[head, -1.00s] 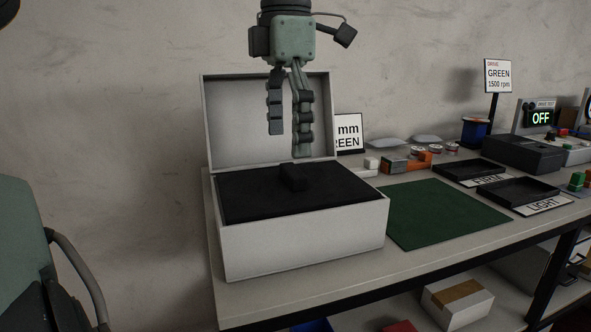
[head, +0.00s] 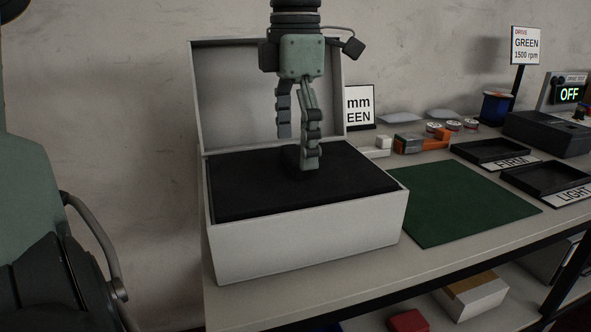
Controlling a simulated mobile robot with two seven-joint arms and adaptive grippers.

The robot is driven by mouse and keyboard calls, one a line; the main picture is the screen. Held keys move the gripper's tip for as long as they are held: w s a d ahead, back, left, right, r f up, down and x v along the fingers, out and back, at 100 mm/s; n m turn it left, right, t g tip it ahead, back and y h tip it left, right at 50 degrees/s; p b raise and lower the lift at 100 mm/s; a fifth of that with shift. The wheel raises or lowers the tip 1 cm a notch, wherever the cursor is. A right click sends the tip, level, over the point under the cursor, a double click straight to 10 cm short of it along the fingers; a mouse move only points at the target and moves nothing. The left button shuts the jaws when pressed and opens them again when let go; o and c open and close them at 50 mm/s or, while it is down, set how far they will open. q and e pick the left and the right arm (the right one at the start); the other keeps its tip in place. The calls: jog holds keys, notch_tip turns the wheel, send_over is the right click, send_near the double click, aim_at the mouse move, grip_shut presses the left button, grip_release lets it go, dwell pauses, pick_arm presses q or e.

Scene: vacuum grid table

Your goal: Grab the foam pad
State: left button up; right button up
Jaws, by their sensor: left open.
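A black foam pad (head: 255,190) lies inside an open white box (head: 300,245) on the table. A small raised black tab (head: 291,158) stands up from the middle of the pad. My left gripper (head: 297,150) points down over the pad from above. Its fingers are open, and the nearer finger hides part of the tab. Whether the fingers touch the tab or the pad, I cannot tell. My right gripper is not in view.
The box lid (head: 240,90) stands upright behind the pad. A green mat (head: 460,205) lies right of the box. Two black trays (head: 490,151) with labels, a sign (head: 525,45) and a device reading OFF (head: 569,94) are further right.

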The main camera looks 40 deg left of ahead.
pick_arm(q)
jog(key=shift+f, duration=0.6)
jog(key=c, duration=1.1)
jog(key=shift+r, duration=0.1)
jog(key=shift+c, duration=0.2)
